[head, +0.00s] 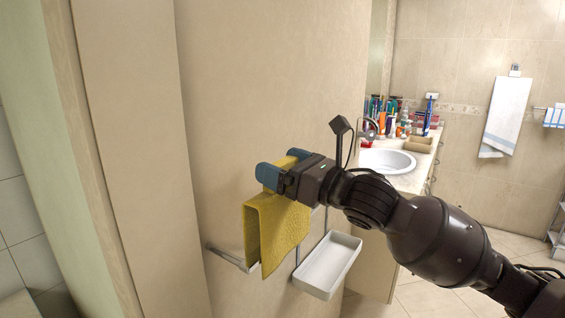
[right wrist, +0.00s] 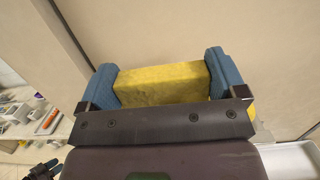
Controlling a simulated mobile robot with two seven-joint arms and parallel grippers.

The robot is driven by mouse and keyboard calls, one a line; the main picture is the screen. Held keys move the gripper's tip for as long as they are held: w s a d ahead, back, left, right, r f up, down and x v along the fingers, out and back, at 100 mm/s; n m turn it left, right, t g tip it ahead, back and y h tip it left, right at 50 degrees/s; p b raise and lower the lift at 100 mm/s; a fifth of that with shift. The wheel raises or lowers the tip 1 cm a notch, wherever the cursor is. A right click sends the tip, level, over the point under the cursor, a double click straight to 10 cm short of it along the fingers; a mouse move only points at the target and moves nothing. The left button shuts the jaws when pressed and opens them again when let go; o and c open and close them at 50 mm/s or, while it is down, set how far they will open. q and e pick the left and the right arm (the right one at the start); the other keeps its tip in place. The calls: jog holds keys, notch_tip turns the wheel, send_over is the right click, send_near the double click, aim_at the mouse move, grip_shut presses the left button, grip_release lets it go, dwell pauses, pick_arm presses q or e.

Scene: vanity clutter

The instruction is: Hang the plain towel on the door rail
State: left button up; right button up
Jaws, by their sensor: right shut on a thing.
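The plain yellow towel (head: 277,232) hangs folded from my right gripper (head: 280,172) in the head view. The gripper's blue fingers are shut on its upper edge. In the right wrist view the towel (right wrist: 160,83) fills the space between the two blue fingers. A metal rail (head: 228,256) sticks out low on the beige door or wall panel. The towel's lower part overlaps the rail's right portion in the picture and hides it. I cannot tell whether the towel touches the rail.
A white tray (head: 329,266) is just right of the towel, low by the panel. Behind my right arm stands a vanity with a sink (head: 386,162) and cluttered bottles. A white towel with blue stripes (head: 505,116) hangs on the far wall.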

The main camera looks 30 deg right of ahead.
aim_at(291, 215)
jog(key=shift+f+b, duration=1)
jog(key=shift+f, duration=0.8)
jog(key=shift+f+b, duration=1)
jog(key=shift+f, duration=0.85)
jog(key=shift+f+b, duration=0.3)
jog(key=shift+f, duration=0.2)
pick_arm(q)
notch_tip(291, 215, down, 6)
jog(key=shift+s, duration=0.3)
pick_arm(e)
jog(key=shift+f, duration=0.45)
pick_arm(q)
jog(key=shift+s, duration=0.15)
pick_arm(e)
jog(key=o, duration=0.8)
pick_arm(q)
jog(key=shift+s+f+g, duration=0.2)
jog(key=shift+s+g, duration=0.05)
jog(key=shift+g, duration=0.05)
pick_arm(e)
jog(key=shift+o, duration=0.7)
